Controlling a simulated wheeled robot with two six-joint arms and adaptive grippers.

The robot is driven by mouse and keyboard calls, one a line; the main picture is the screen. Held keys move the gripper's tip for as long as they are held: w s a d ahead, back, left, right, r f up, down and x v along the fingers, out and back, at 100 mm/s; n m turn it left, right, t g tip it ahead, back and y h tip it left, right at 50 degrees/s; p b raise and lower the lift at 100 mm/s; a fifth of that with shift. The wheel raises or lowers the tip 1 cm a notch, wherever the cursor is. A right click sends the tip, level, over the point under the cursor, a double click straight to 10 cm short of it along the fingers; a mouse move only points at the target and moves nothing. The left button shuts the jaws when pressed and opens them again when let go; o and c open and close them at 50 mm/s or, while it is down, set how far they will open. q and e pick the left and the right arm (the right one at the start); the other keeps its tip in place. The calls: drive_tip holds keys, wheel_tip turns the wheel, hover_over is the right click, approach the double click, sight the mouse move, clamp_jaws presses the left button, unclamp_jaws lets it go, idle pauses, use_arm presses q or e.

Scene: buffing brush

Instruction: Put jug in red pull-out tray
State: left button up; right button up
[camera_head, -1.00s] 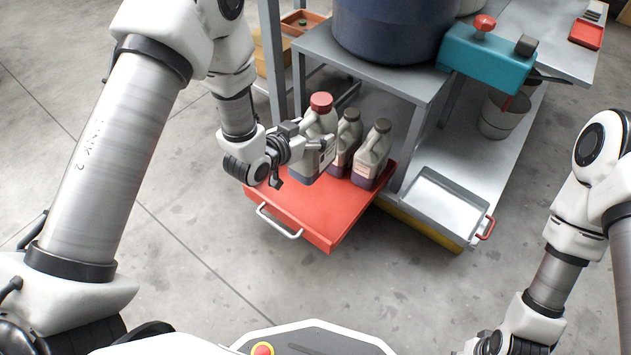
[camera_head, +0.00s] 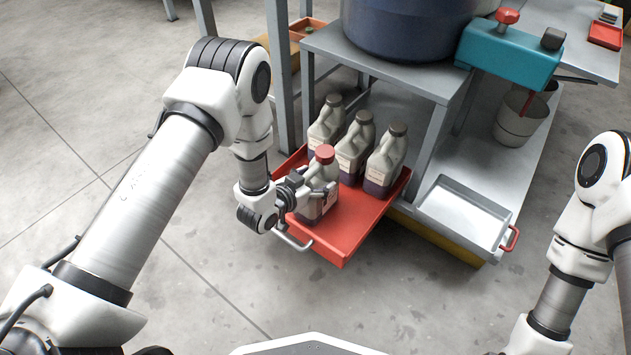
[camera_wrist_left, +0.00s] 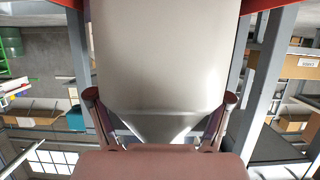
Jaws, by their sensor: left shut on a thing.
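The jug (camera_head: 324,177) with a red cap is at the front left part of the red pull-out tray (camera_head: 352,222). My left gripper (camera_head: 308,193) is shut on this jug from the left and covers part of it. Whether the jug's base touches the tray is hard to tell. In the left wrist view, the jug's pale body (camera_wrist_left: 165,60) fills the middle between the fingers (camera_wrist_left: 160,118). The tray is pulled out and has a metal handle at its front. My right gripper is out of view; only its arm shows at the right edge.
Three grey-capped jugs (camera_head: 354,148) stand in the tray behind the red-capped one. A metal tray with a red handle (camera_head: 465,215) lies to the right. A steel stand (camera_head: 390,72) with a dark blue drum (camera_head: 400,28) rises behind. The floor in front is clear.

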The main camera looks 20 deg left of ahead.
use_arm(q)
drive_tip(key=shift+f, duration=0.1)
drive_tip(key=o, duration=1.4)
drive_tip(key=shift+o, duration=0.2)
drive_tip(key=p+v, duration=0.6)
drive_tip(key=v, duration=0.6)
drive_tip(key=s+a+f+n+g+y, duration=0.1)
drive_tip(key=s+f+g, duration=0.2)
drive_tip(key=s, duration=0.5)
drive_tip(key=s+a+f+n+g+y, duration=0.1)
drive_tip(key=s+f+n+g+y, duration=0.1)
drive_tip(key=s+g, duration=0.3)
drive_tip(key=s+a+f+n+g+y, duration=0.1)
drive_tip(key=s+f+g, duration=0.2)
drive_tip(key=s, duration=0.8)
drive_tip(key=shift+s+a+f+g+y, duration=0.2)
drive_tip(key=shift+f+g+y, duration=0.15)
drive_tip(key=shift+g, duration=0.55)
